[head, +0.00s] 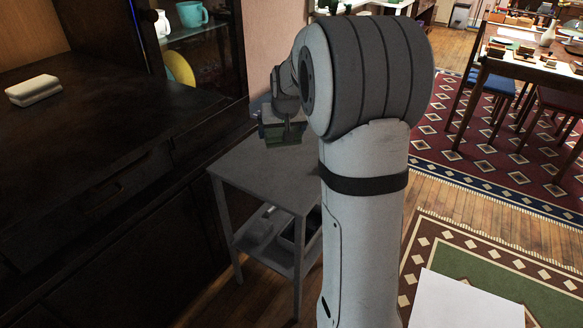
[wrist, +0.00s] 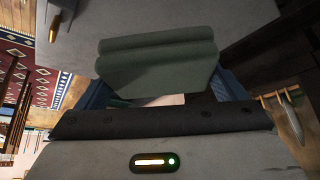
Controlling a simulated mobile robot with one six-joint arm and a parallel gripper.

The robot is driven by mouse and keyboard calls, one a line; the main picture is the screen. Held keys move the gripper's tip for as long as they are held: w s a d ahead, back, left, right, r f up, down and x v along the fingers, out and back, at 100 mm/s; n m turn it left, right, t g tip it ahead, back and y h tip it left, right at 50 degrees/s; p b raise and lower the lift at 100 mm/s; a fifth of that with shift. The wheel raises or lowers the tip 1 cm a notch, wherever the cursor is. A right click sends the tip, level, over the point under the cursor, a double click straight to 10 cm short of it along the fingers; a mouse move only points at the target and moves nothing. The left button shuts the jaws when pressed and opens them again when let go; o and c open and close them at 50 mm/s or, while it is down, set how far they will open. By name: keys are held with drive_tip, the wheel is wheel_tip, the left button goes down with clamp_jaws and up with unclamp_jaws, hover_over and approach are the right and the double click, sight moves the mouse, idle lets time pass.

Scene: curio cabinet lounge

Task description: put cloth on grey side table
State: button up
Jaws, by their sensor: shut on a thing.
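A folded dark green cloth (wrist: 158,66) is held between the two blue-grey fingers of my gripper (wrist: 160,88) in the wrist view. In the head view my gripper (head: 283,126) is over the far part of the grey side table (head: 268,175), with a strip of the green cloth (head: 284,138) showing below it. The cloth appears to be above the tabletop; I cannot tell the exact gap. The grey tabletop (wrist: 205,18) also shows beyond the cloth in the wrist view. My arm hides the table's right side in the head view.
A glass-fronted case (head: 200,60) is behind.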

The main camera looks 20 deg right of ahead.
sight(283, 168)
drive_tip(key=shift+w+d+f+b, duration=0.1)
drive_tip(key=shift+f+b, duration=0.1)
drive_tip(key=shift+f, duration=0.35)
drive_tip(key=shift+d+f+b, duration=0.1)
drive_tip(key=shift+f+b, duration=0.05)
drive_tip(key=shift+f, duration=0.35)
wheel_tip(283, 168, down, 10)
drive_tip(key=shift+r+b, duration=0.2)
drive_tip(key=shift+b, duration=0.8)
drive_tip(key=shift+f, duration=0.25)
drive_tip(key=o, duration=1.1)
drive_tip(key=shift+r, duration=0.1)
